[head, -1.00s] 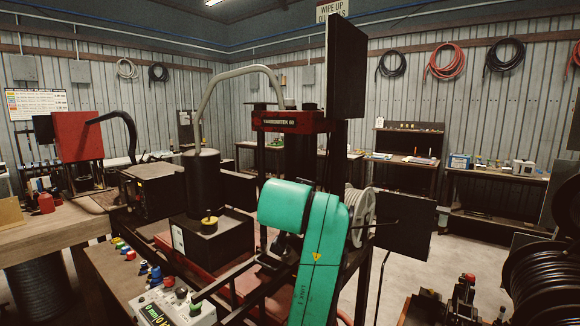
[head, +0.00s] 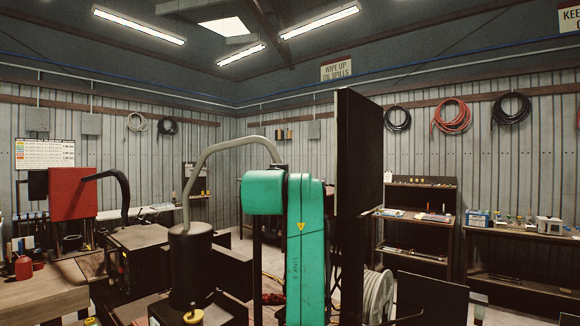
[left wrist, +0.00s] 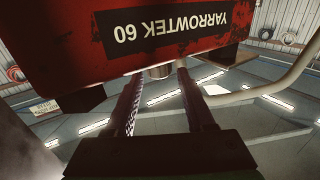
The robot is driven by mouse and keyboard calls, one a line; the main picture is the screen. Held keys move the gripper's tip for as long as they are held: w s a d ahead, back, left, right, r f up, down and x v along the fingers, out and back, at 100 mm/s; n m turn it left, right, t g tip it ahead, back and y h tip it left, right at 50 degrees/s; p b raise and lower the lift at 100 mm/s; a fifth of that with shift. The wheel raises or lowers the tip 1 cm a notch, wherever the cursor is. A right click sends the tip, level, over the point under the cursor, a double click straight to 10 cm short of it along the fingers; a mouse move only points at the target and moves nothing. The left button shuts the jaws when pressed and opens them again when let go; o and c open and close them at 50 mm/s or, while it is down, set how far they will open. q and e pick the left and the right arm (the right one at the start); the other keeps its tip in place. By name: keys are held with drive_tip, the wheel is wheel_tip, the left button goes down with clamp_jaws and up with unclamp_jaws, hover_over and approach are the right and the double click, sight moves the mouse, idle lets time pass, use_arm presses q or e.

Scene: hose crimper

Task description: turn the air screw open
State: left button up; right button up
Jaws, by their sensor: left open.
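My left gripper (left wrist: 155,80) shows in the left wrist view, its two dark fingers open and apart. Its tips are by the edge of the red crimper head (left wrist: 200,20), whose YARROWTEK 60 label appears upside down. A short brownish cylinder (left wrist: 161,71) stands out from that edge between the fingertips; I cannot tell whether it is the air screw or whether the fingers touch it. In the head view my green arm link covers the crimper head and hides the left gripper. My right gripper is not in view.
A pale curved hose (head: 215,150) rises from a black cylinder (head: 192,265) left of my arm; it also passes beside the gripper in the wrist view (left wrist: 275,85). A tall dark panel (head: 357,200) stands just right of my arm. Shelves (head: 420,210) line the back wall.

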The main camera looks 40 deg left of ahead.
use_arm(q)
drive_tip(key=x, duration=0.3)
drive_tip(key=p+x, duration=0.1)
drive_tip(key=x, duration=0.1)
drive_tip(key=shift+f, duration=0.35)
drive_tip(key=shift+s+d+r, duration=0.1)
drive_tip(key=shift+s+d, duration=0.1)
drive_tip(key=shift+d, duration=0.05)
drive_tip(key=shift+s+d+r, duration=0.15)
drive_tip(key=shift+s+d, duration=0.05)
drive_tip(key=shift+s, duration=0.25)
drive_tip(key=shift+c, duration=1.2)
clamp_jaws()
drive_tip(key=shift+m+t+h+b, duration=0.35)
drive_tip(key=shift+m+t+h, duration=0.2)
drive_tip(key=shift+h, duration=0.25)
drive_tip(key=shift+m+h, duration=0.25)
drive_tip(key=shift+h, duration=0.05)
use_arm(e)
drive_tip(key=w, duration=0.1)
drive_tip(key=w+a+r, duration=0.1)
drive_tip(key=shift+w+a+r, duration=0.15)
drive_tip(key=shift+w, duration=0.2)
